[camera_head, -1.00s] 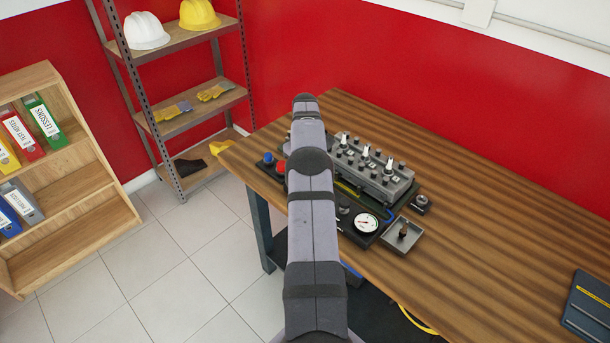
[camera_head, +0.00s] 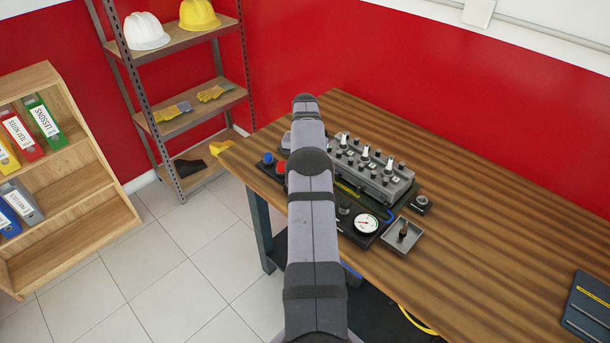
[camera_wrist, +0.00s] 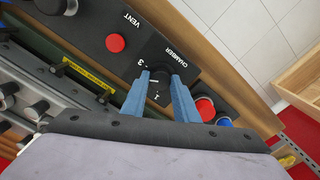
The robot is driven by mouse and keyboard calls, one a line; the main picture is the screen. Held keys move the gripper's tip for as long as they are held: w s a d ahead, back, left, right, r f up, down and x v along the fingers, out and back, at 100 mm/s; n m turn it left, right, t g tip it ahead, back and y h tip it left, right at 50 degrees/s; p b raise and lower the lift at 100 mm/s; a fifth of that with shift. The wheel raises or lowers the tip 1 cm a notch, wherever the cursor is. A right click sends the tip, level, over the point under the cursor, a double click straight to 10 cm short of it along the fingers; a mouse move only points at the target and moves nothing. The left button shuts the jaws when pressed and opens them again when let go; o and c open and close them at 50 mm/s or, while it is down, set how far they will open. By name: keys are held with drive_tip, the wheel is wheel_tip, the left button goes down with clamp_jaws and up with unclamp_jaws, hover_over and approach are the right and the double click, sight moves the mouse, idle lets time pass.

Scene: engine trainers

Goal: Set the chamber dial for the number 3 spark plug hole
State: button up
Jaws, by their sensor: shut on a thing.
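The chamber dial (camera_wrist: 176,87) is a dark knob on a black panel in the wrist view, beside the label CHAMBER (camera_wrist: 172,50). The digits 3 and 1 show near it; other marks are hidden by my fingers. My gripper (camera_wrist: 163,87) has its two blue fingers shut on the dial. Which number the dial points at cannot be told. The engine block (camera_head: 372,172) with its row of spark plugs stands on the bench in the head view. In that view my arm hides the dial and my gripper.
A red VENT button (camera_wrist: 115,43) sits beside the dial. Red (camera_wrist: 205,108) and blue (camera_wrist: 224,122) knobs are close to my fingers. A round gauge (camera_head: 366,224) and a small tray (camera_head: 402,247) stand at the front. The right side of the wooden bench (camera_head: 490,240) is mostly clear.

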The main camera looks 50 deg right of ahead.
drive_tip(key=m, duration=0.6)
drive_tip(key=shift+r, duration=0.1)
idle(0.6)
drive_tip(key=o, duration=1.1)
drive_tip(key=shift+c, duration=0.2)
drive_tip(key=shift+r+b, duration=0.7)
drive_tip(key=shift+r, duration=2.95)
